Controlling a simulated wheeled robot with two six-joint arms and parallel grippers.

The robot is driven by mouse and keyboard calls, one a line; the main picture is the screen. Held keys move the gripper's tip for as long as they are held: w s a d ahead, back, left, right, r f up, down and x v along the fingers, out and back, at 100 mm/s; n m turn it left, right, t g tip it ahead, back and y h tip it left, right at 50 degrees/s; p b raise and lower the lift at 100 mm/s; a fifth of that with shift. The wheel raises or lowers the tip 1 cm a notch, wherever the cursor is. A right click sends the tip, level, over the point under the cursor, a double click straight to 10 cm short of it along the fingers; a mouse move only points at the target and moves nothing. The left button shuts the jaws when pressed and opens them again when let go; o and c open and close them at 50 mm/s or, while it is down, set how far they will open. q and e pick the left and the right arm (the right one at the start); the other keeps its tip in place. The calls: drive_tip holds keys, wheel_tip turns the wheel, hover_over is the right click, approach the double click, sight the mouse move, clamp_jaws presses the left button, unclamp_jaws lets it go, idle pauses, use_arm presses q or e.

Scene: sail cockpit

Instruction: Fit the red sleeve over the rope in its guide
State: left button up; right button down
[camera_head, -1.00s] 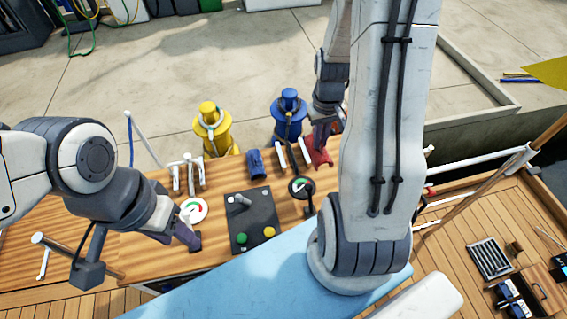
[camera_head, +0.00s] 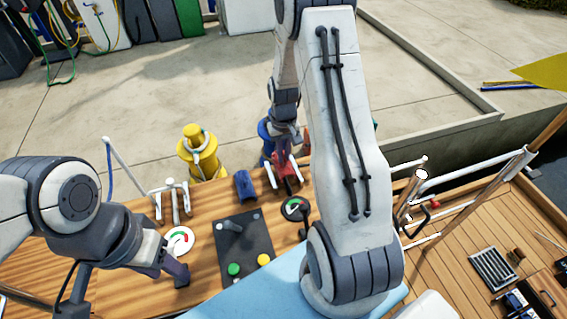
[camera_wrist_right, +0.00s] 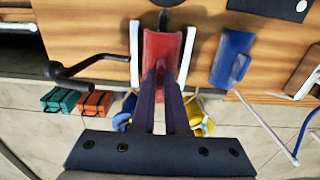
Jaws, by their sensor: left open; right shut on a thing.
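The red sleeve (camera_head: 282,160) is at the white guide (camera_head: 270,177) on the far side of the wooden top. In the right wrist view, the red sleeve (camera_wrist_right: 163,48) lies between the guide's two white bars (camera_wrist_right: 135,55). A dark piece, seemingly the rope (camera_wrist_right: 163,18), shows past the sleeve's end. Whether the sleeve wraps the rope is hidden. My right gripper (camera_wrist_right: 160,78) is shut on the red sleeve, its purple fingers at the sleeve's near end. My left gripper (camera_head: 178,272) is open and empty above the near left of the wooden top.
A blue sleeve (camera_head: 246,186) lies left of the guide. A dark panel (camera_head: 243,248) with green and yellow buttons and round gauges (camera_head: 179,240) stand nearer. The pale blue surface in front is clear.

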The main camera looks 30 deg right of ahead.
sight(283, 164)
drive_tip(key=shift+w+f, duration=0.1)
drive_tip(key=shift+f, duration=2)
drive_tip(key=shift+f+b, duration=0.2)
drive_tip(key=shift+b, duration=0.1)
drive_tip(key=c, duration=0.9)
unclamp_jaws()
drive_tip(key=shift+c, duration=0.2)
drive_tip(key=shift+r, duration=0.15)
